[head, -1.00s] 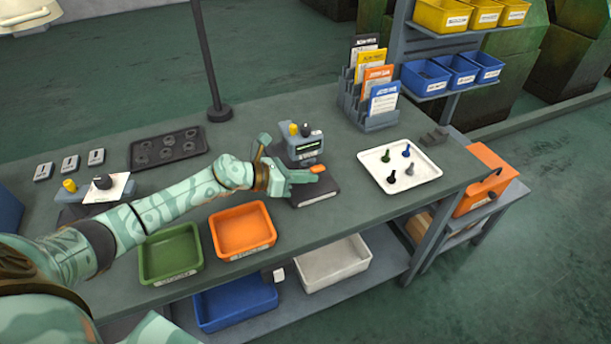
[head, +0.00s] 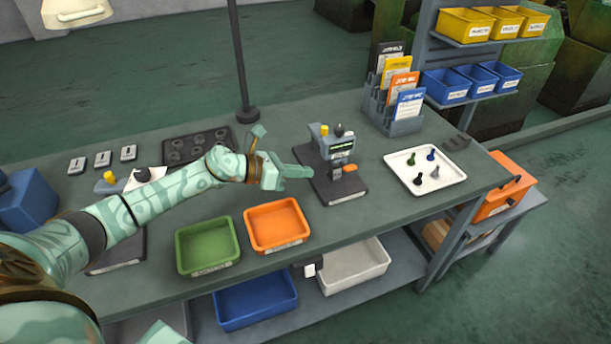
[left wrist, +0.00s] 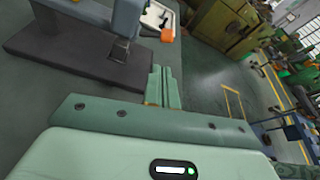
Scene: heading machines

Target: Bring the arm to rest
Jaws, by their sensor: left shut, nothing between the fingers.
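My left arm (head: 160,196) reaches in from the left over the bench. My left gripper (head: 308,172) is shut and empty, just left of a small grey machine (head: 335,142) on a dark base plate (head: 342,190). The machine has a yellow knob, a black knob and an orange part (head: 350,168) at its front. In the left wrist view the closed fingers (left wrist: 163,88) point away over the floor, with the machine's dark base (left wrist: 75,60) at upper left, apart from them.
Green (head: 207,247) and orange (head: 277,225) bins sit at the bench's front edge. A white tray (head: 424,172) with several small pieces lies right. A post (head: 246,113) and a dark ring tray (head: 197,146) stand behind the arm. A second machine's base (head: 115,255) is partly hidden under the arm.

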